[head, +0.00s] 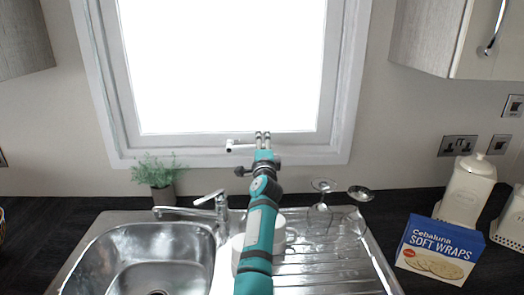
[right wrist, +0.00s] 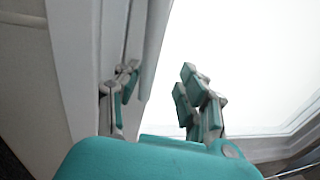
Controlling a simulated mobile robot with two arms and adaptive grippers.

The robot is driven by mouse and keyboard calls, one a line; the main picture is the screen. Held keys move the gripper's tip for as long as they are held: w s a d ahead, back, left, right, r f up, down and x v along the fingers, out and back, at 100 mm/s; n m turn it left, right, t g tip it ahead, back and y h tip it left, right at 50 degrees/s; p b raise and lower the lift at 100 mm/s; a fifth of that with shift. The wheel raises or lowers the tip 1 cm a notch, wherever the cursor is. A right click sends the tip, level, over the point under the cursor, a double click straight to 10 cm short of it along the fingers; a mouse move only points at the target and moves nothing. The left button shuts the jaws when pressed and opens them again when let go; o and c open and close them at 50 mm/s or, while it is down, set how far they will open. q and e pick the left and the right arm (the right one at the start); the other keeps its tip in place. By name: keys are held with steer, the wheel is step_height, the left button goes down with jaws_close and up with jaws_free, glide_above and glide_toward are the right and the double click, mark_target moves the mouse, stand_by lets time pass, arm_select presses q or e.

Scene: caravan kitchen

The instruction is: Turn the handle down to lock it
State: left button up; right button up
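The white window handle (head: 238,147) is on the lower frame of the window (head: 228,70) in the head view. Its visible part lies about level and points left; its right end is hidden behind my gripper. My right gripper (head: 263,136) is at the lower window frame, just right of the visible handle part. In the right wrist view the right gripper (right wrist: 160,95) has its fingers well apart, with window frame and bright pane between them. I see no handle between them there. Whether the gripper touches the handle I cannot tell. My left gripper is not in view.
Below the window are a steel sink (head: 150,262) with a tap (head: 213,199), a potted plant (head: 158,176), and upturned glasses (head: 320,215) on the drainer. A Soft Wraps box (head: 438,250) and a white canister (head: 467,192) stand at right. Wall cupboards (head: 440,38) flank the window.

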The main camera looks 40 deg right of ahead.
step_height(320, 180, up, 6)
steer(key=shift+w+r, duration=0.1)
steer(key=shift+r, duration=0.5)
steer(key=shift+c, duration=0.5)
